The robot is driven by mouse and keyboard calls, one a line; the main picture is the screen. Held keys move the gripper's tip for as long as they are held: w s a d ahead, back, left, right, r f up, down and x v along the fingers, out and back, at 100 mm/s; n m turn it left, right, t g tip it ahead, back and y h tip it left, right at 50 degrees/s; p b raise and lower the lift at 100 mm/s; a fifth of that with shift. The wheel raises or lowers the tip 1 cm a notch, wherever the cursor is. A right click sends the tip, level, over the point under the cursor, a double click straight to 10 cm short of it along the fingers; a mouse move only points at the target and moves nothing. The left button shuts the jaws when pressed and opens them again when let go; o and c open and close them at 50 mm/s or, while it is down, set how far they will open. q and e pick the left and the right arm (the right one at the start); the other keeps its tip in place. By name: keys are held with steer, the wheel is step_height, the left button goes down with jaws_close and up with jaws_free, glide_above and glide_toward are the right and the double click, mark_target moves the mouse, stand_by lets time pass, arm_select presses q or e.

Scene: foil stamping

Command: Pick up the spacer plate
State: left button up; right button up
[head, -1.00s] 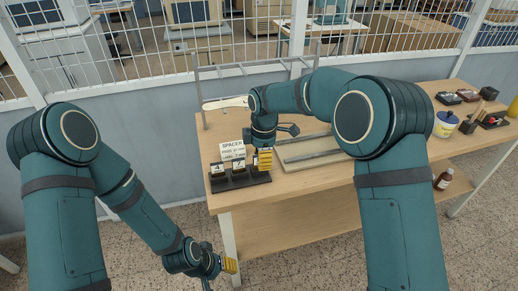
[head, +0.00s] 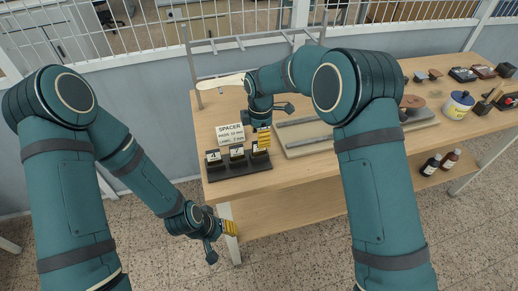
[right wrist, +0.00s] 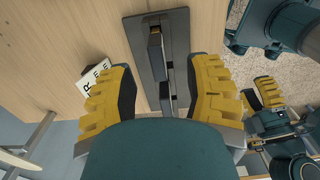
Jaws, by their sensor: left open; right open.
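A black rack (head: 240,176) stands at the table's front left. It holds upright dark spacer plates with white labels; the left one (head: 213,160) appears to read 4 and the middle one (head: 237,155) 7. A third plate (head: 260,151) at the right end is partly hidden by my right gripper (head: 264,137). That gripper is open and empty, pointing down above the rack's right end. In the right wrist view the rack (right wrist: 180,24) and plates (right wrist: 155,55) show between the spread yellow fingers. My left gripper (head: 222,240) is open and empty, low in front of the table.
A white card reading SPACER (head: 230,134) stands behind the rack; its smaller lines are hard to read. A flat grey tray (head: 300,150) lies right of my right gripper. A white tub (head: 457,105) and dark blocks (head: 462,75) are further right. Bottles (head: 449,160) stand on the lower shelf.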

mark_target(259, 150)
steer(key=shift+a+f, duration=0.15)
steer(key=shift+f, duration=2.6)
jaws_close()
